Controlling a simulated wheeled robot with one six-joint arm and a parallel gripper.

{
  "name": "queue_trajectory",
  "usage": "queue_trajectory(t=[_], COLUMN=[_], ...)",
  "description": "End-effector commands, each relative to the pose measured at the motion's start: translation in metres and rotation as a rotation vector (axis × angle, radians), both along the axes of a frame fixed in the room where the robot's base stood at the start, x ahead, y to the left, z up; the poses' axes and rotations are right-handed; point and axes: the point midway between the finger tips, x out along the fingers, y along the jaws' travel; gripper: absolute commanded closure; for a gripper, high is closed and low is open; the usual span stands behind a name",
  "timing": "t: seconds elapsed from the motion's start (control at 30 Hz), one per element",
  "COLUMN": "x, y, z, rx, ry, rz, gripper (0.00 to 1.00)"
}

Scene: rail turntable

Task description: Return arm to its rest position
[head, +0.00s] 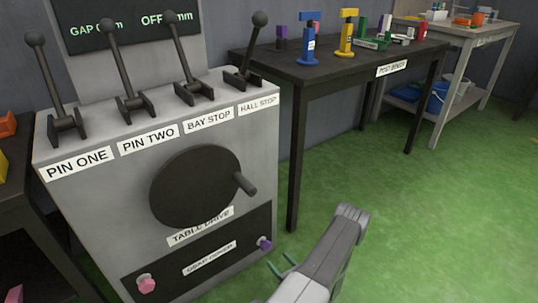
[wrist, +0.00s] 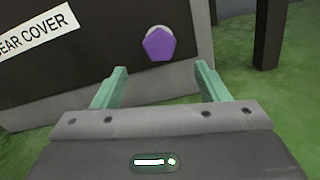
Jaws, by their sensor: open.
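My gripper (wrist: 162,82) is open and empty in the wrist view, its two green fingers spread apart. A purple knob (wrist: 159,44) on the gear cover shows just beyond the fingers, apart from them. In the head view my gripper (head: 281,264) is low at the bottom, in front of the cabinet's lower right corner, partly hidden by my own arm. The purple knob (head: 264,243) sits at the right end of the dark gear cover (head: 178,268). A pink knob (head: 146,284) is at the cover's left end.
The grey control cabinet (head: 262,150) carries several black levers and a round table drive wheel (head: 190,185) with a handle. A dark bench (head: 345,66) with tools stands behind at right, a lighter workbench (head: 470,38) farther back. Green floor (head: 440,220) is clear at right.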

Motion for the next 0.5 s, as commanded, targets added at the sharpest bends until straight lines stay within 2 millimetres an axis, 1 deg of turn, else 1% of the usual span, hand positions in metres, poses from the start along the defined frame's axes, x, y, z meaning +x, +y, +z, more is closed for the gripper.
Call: queue_trajectory(t=[0.03,0.3,0.5], x=[0.008,0.048,0.071], y=[0.007,0.036,0.052], z=[-0.002,-0.002,-0.001], rx=[-0.002,-0.001,0.0], ry=[-0.001,-0.003,-0.003], rz=[0.005,0.004,0.003], gripper=[0.32,0.32,0.32])
